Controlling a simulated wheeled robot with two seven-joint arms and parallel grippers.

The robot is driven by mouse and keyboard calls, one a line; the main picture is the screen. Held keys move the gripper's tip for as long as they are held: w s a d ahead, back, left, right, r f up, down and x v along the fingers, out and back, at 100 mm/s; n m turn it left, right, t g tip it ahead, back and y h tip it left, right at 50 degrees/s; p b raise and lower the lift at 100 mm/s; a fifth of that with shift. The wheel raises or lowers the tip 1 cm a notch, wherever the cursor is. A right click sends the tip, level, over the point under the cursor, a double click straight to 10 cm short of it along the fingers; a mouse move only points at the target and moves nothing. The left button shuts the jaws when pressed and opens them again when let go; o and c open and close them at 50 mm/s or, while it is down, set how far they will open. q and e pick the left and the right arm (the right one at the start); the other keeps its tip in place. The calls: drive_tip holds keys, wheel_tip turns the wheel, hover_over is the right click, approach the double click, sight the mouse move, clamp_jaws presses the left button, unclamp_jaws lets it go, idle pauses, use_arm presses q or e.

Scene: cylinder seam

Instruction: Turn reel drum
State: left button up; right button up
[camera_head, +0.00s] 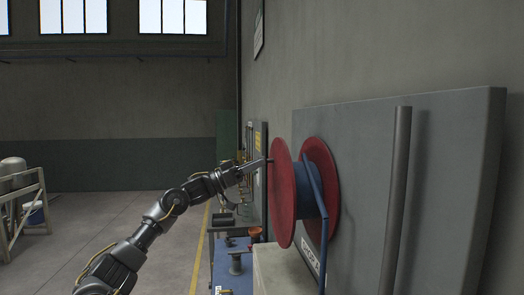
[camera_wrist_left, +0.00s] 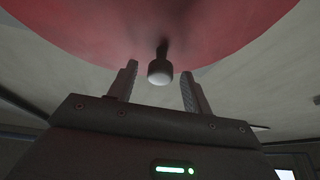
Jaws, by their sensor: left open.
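The reel drum has red flanges (camera_head: 283,192) and a blue core (camera_head: 307,190), and is mounted on the grey panel. My left gripper (camera_head: 264,162) reaches in from the left and is at the near red flange in the head view. In the left wrist view the red flange (camera_wrist_left: 190,25) fills the top. A dark crank knob with a pale end (camera_wrist_left: 160,72) sticks out from it. The left gripper (camera_wrist_left: 158,85) is open, with one finger on each side of the knob and a gap to both. My right gripper does not show.
A grey panel (camera_head: 460,190) with a vertical bar (camera_head: 396,200) stands at the right. A blue bench (camera_head: 233,265) with small fittings lies below the drum. A railing with tanks (camera_head: 20,205) stands at the far left. The floor (camera_head: 80,230) between is clear.

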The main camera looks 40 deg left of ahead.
use_arm(q)
drive_tip(key=shift+p+x, duration=0.6)
drive_tip(key=shift+x, duration=0.8)
drive_tip(key=shift+c, duration=0.2)
clamp_jaws()
